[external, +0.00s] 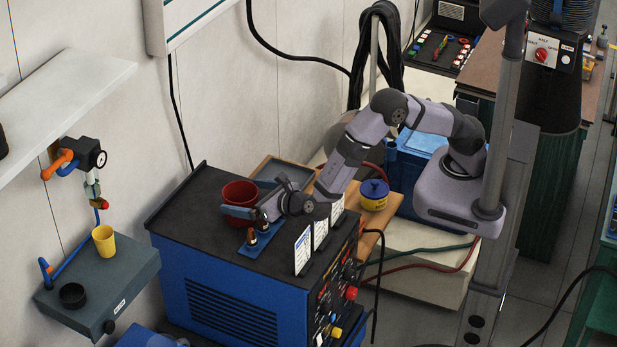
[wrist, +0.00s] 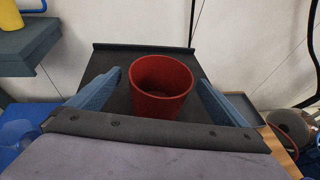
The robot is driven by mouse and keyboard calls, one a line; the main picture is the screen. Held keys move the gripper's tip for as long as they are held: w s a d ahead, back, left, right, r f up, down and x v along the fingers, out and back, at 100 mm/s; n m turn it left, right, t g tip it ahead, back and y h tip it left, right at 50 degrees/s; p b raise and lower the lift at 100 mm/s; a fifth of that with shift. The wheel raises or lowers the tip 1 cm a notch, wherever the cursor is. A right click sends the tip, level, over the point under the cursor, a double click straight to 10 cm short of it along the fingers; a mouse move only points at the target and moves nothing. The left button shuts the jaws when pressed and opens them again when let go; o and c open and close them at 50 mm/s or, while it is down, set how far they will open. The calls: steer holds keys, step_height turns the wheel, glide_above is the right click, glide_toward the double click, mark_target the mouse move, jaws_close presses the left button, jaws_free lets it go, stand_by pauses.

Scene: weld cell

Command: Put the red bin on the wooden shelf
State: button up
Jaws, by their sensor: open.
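The red bin (external: 240,194) stands upright on the black top of the blue welding machine (external: 225,305). It looks empty and also shows in the middle of the wrist view (wrist: 161,90). My gripper (external: 239,199) is open, with one blue-grey finger on each side of the bin. In the wrist view the fingers (wrist: 160,78) flank it, with a visible gap on both sides. A wooden board (external: 372,222) lies just right of the machine, partly hidden behind my arm; its edge shows at lower right in the wrist view (wrist: 281,150).
A yellow tin (external: 374,194) stands on the wooden board, and a grey tray (external: 287,174) lies at its far end. Upright cards (external: 302,250) and a small blue holder (external: 262,240) are near the bin. A yellow cup (external: 104,241) stands on a dark ledge at left.

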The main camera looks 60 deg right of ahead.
steer(key=shift+x, duration=1.3)
steer(key=shift+r, duration=0.15)
steer(key=shift+c, duration=0.2)
steer(key=c, duration=1.5)
steer(key=shift+r, duration=0.1)
steer(key=shift+r+b, duration=1.45)
steer(key=shift+r, duration=3.55)
steer(key=shift+d, duration=0.1)
